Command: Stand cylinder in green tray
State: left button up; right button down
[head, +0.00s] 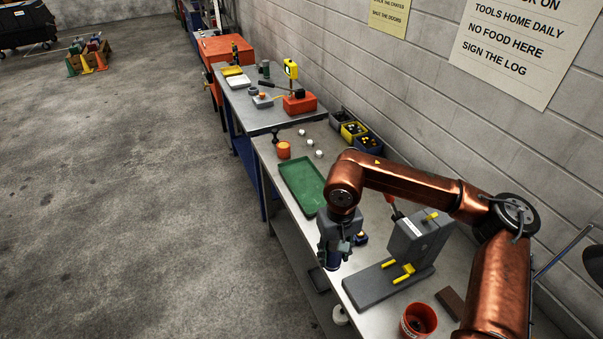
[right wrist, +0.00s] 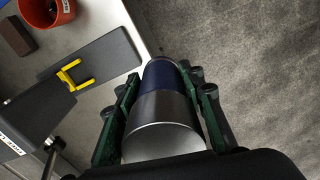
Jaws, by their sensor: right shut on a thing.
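The cylinder (right wrist: 163,108), dark blue at its far end with grey and silver toward the camera, sits between the green-padded fingers of my right gripper (right wrist: 160,88) in the right wrist view. The gripper is shut on it. In the head view my right gripper (head: 334,258) hangs at the bench's front edge, nearer the camera than the green tray (head: 290,194). The floor shows beside the cylinder in the wrist view. The green tray lies flat on the bench and its visible inside is empty; my arm is close to its right corner. My left gripper is not in view.
A grey fixture with yellow prongs (head: 379,287) stands right of the gripper, with a red cup (head: 418,320) nearer. An orange cylinder (head: 284,150) and several white pieces stand beyond the tray. Bins (head: 353,130) line the wall.

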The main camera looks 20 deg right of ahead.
aim_at(307, 186)
jog(key=i, duration=1.95)
jog(key=u, duration=0.15)
